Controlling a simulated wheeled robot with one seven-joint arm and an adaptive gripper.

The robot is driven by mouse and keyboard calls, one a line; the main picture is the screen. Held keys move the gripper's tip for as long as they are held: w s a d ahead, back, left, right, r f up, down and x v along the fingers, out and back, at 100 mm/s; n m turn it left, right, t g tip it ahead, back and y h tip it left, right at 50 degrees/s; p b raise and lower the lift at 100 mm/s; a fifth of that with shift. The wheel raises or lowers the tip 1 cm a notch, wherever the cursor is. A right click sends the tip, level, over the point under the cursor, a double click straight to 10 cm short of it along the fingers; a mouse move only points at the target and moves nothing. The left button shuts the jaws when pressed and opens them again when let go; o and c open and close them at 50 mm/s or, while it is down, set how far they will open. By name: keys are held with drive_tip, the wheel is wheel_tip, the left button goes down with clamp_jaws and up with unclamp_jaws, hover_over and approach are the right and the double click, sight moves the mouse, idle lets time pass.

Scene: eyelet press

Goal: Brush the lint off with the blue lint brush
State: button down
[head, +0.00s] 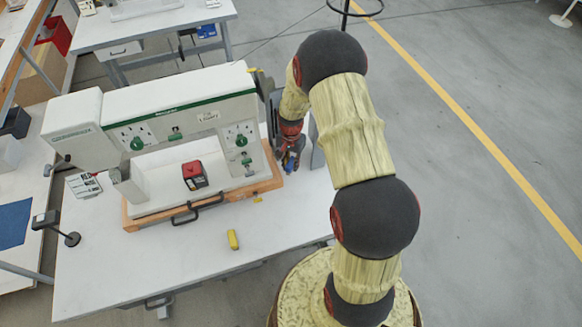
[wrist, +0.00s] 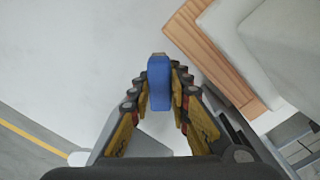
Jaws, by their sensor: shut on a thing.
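The blue lint brush (wrist: 159,88) is upright in the wrist view, between the two fingers of my gripper (wrist: 161,80). The fingers are shut on it from both sides. My arm and gripper hide most of the brush in that view. I cannot make out any lint in either view.
The white press (head: 185,110) stands on a wooden base (head: 132,222) on the white table (head: 110,265). A red and black box (head: 194,175) sits within its frame. A yellow object (head: 233,239) lies near the table's front.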

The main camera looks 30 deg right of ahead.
drive_tip(key=shift+r+p, duration=0.8)
drive_tip(key=shift+r, duration=0.95)
drive_tip(key=shift+f, duration=0.1)
